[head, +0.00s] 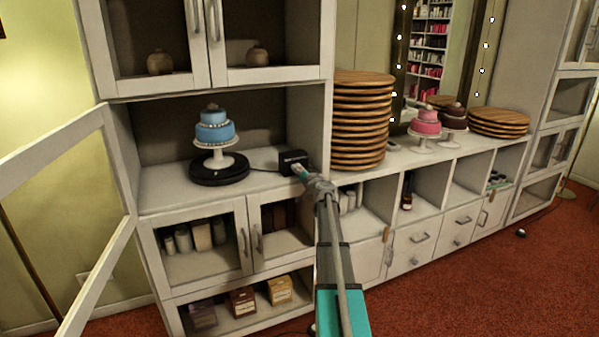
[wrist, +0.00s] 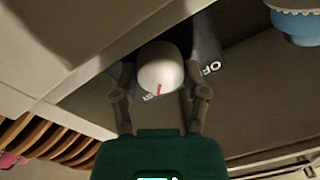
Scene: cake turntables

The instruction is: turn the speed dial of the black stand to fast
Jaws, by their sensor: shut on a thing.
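The black stand (head: 219,172) is a round black turntable on the left of the cabinet shelf. A thin cord runs from it to a small black control box (head: 293,157) on its right. In the wrist view the speed dial (wrist: 160,66) is a round white knob with a red mark at its lower edge in the picture. The word OFF shows on the box (wrist: 211,68) right of the dial; other lettering below the dial is partly hidden. My gripper (head: 301,170) is at the box's front, its fingers (wrist: 160,85) shut on the dial from both sides.
A blue tiered cake (head: 215,127) on a white pedestal stands on the turntable. A tall stack of wooden boards (head: 361,120) stands right of the cabinet's side wall. An open cabinet door (head: 60,145) sticks out at the left. Shelf space in front of the turntable is clear.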

